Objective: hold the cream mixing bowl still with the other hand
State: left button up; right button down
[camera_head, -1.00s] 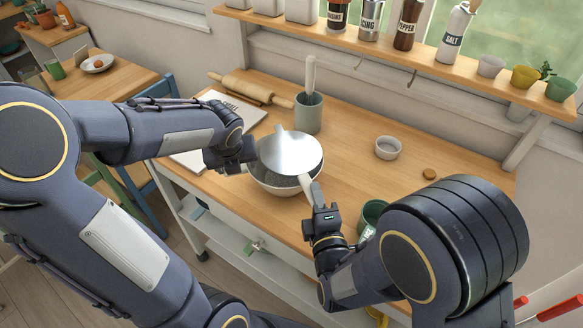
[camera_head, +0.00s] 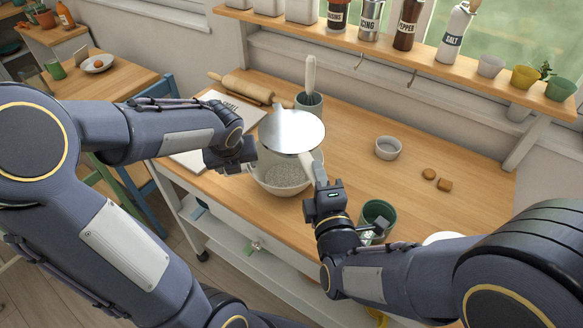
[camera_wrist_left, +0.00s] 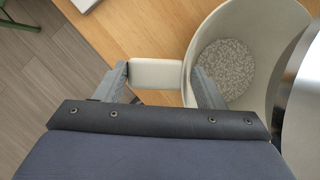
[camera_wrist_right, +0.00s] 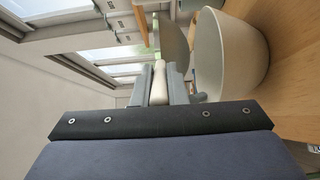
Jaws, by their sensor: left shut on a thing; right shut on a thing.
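The cream mixing bowl (camera_head: 264,178) stands on the wooden worktop with speckled grey-beige contents in it. Its inside wall shows in the left wrist view (camera_wrist_left: 262,45), and its outside in the right wrist view (camera_wrist_right: 235,60). My left gripper (camera_head: 246,162) is shut on the bowl's cream handle (camera_wrist_left: 155,73) at its left side. My right gripper (camera_head: 319,186) is shut on the pale handle (camera_wrist_right: 159,85) of a shiny metal pan (camera_head: 292,131). The pan is above the bowl, tilted, and hides part of its far rim.
A green mug (camera_head: 378,213) is close to my right wrist. A small white dish (camera_head: 388,148) and two brown pieces (camera_head: 437,180) sit right; worktop between is clear.

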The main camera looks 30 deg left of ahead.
pick_arm(q)
jog(key=shift+s+d+f, duration=0.1)
jog(key=shift+f, duration=0.05)
jog(key=o, duration=1.5)
